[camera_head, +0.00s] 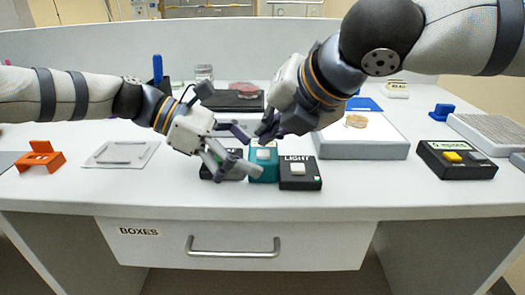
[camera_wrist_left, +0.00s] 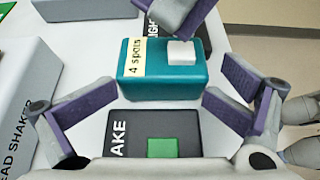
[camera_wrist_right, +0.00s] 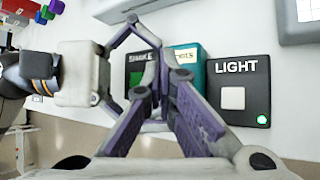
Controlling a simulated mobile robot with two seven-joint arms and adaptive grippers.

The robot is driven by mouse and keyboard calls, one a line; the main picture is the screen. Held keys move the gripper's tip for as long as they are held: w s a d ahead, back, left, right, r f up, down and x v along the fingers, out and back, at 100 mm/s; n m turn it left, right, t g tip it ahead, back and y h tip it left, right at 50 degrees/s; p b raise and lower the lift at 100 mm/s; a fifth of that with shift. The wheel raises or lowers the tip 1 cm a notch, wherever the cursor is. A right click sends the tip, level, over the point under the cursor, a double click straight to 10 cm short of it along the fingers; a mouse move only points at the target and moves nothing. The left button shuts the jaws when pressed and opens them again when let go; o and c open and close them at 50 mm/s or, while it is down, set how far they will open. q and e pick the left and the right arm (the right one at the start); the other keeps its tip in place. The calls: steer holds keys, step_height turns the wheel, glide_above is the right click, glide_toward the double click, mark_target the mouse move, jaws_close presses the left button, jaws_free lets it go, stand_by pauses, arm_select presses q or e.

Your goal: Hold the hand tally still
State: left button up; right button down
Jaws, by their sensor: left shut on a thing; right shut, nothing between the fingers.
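The hand tally is a small teal box (camera_head: 264,171) with a white button on top and a "4 spots" label. It stands upright on the bench between two black button boxes. In the left wrist view the tally (camera_wrist_left: 160,85) sits between the purple-padded fingers of my left gripper (camera_wrist_left: 165,98), which is shut on it. It is partly hidden in the right wrist view (camera_wrist_right: 188,58). My right gripper (camera_head: 264,137) is shut and empty, its fingertips close above the tally. In the left wrist view a right fingertip (camera_wrist_left: 180,14) shows near the white button.
The LIGHT box (camera_head: 299,184) is right of the tally; the SHAKE box (camera_wrist_left: 155,132) is on its other side. A pale grey device (camera_head: 362,147) stands behind right. A black box with a yellow button (camera_head: 455,172) is further right. An orange holder (camera_head: 40,157) lies left.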

mark_target(268, 152)
steer(key=shift+d+f, duration=0.1)
steer(key=shift+f, duration=0.35)
steer(key=shift+f, duration=0.45)
stand_by(0.4)
steer(key=shift+r, duration=0.9)
steer(key=shift+r, duration=2.5)
step_height(268, 152, up, 4)
steer(key=shift+f, duration=0.1)
